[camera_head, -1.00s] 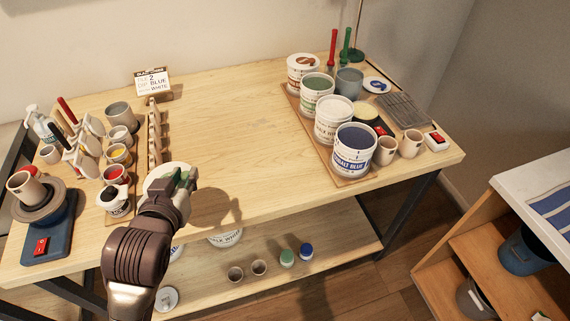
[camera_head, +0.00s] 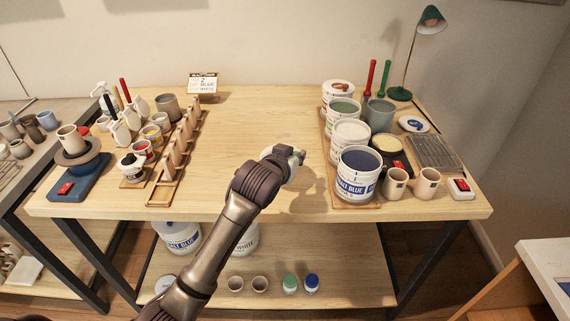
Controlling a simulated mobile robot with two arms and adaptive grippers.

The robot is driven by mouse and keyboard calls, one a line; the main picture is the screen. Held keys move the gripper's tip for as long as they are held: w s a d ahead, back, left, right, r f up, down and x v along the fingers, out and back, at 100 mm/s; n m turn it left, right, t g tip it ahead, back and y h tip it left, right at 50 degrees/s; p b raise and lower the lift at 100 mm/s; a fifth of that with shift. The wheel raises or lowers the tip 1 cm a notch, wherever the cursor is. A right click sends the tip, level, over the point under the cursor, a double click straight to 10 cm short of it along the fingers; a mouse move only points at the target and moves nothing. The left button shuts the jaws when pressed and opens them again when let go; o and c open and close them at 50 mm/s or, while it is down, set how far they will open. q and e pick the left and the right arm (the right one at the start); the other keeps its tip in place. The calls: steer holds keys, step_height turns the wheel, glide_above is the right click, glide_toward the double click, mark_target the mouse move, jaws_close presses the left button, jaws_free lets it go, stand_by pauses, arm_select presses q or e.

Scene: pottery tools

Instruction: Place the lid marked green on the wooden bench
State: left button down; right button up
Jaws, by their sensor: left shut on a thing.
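My left gripper (camera_head: 296,157) is shut on a white round lid (camera_head: 268,154). A small patch of green shows by the fingers, but the gripper hides much of the lid, so its mark is not clear. The lid is above the middle of the wooden bench (camera_head: 245,125), just left of the row of buckets, and a shadow falls on the wood to its lower right. I cannot tell whether it touches the bench. The open bucket of green glaze (camera_head: 343,106) stands at the right. My right gripper is not in view.
An open white bucket (camera_head: 350,131) and a cobalt blue bucket (camera_head: 358,163) stand at the right. A blue-marked lid (camera_head: 413,124) lies behind the cups. A wooden rack (camera_head: 178,155) bounds the left. The bench middle is clear.

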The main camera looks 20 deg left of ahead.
arm_select(q)
steer(key=w+a+f, duration=0.2)
steer(key=w, duration=0.1)
steer(key=w+a+f, duration=0.1)
steer(key=shift+w+f, duration=0.2)
steer(key=shift+w, duration=0.15)
step_height(320, 180, down, 4)
steer(key=shift+f+p, duration=0.1)
steer(key=shift+p, duration=0.35)
steer(key=c, duration=1)
jaws_free()
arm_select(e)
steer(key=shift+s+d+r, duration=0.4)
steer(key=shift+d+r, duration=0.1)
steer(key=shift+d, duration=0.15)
arm_select(q)
steer(key=shift+s, duration=0.3)
steer(key=v, duration=1.1)
steer(key=shift+s+a+r, duration=0.1)
steer(key=shift+s+r, duration=0.05)
steer(key=shift+r, duration=0.1)
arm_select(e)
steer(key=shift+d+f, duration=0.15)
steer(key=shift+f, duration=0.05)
